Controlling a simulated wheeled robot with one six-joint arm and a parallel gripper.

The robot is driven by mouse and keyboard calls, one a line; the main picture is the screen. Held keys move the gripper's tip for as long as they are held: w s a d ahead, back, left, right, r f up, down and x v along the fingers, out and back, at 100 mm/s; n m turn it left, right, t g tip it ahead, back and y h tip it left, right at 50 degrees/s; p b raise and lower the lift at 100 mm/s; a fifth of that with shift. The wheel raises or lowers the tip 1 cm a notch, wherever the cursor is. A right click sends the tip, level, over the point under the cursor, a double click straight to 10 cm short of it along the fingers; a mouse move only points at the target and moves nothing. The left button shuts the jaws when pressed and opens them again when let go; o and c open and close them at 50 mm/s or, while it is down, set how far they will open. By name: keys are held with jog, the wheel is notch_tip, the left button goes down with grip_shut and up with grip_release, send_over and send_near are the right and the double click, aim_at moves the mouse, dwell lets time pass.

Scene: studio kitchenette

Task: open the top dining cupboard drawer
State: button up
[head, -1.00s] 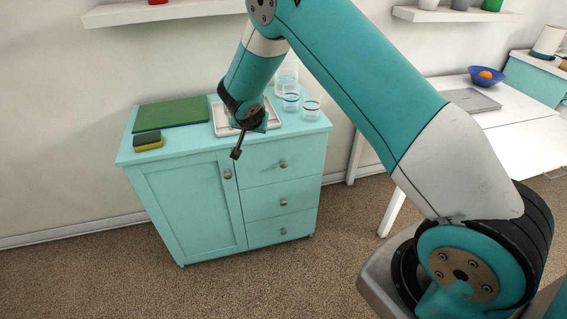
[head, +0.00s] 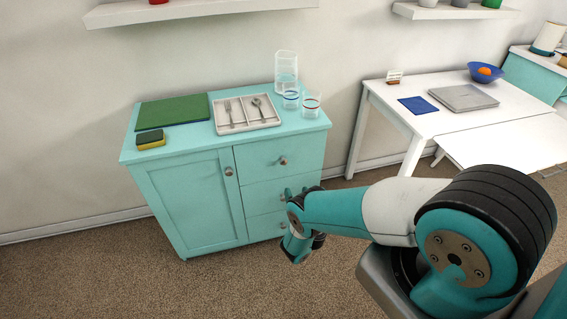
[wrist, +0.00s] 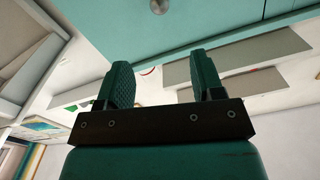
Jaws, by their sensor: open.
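The dining cupboard (head: 190,205) is a teal cabinet with a door on the left and a stack of drawers on the right. Its top drawer (head: 258,163) looks closed, with a round metal knob (head: 283,161). My gripper (head: 296,191) is in front of the drawers, below the top knob, and hides part of the lower drawers. In the wrist view my gripper (wrist: 165,80) is open, with nothing between its fingers. A round knob (wrist: 158,6) on a teal surface shows at the top edge there, beyond the fingertips.
On the cupboard top are a green board (head: 173,111), a sponge (head: 150,140), a cutlery tray (head: 247,126) and clear glasses (head: 311,104). A white table (head: 425,122) stands to the right. Carpet in front of the cupboard is clear.

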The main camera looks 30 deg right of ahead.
jog(key=b, duration=1.1)
send_near(284, 163)
jog(key=w, duration=0.1)
jog(key=b+x, duration=0.1)
jog(key=b, duration=0.2)
jog(key=b+x, duration=0.1)
jog(key=b, duration=0.3)
jog(key=b+x, duration=0.2)
jog(key=b, duration=0.1)
jog(key=shift+s+d+f+b, duration=0.1)
jog(key=shift+d+f+b, duration=0.1)
jog(key=shift+f+b, duration=0.1)
jog(key=shift+w+d+r+p, duration=0.2)
jog(key=shift+w+r+p, duration=0.1)
jog(key=shift+r+p, duration=0.15)
jog(key=shift+x, duration=2.5)
jog(key=shift+a+f, duration=0.1)
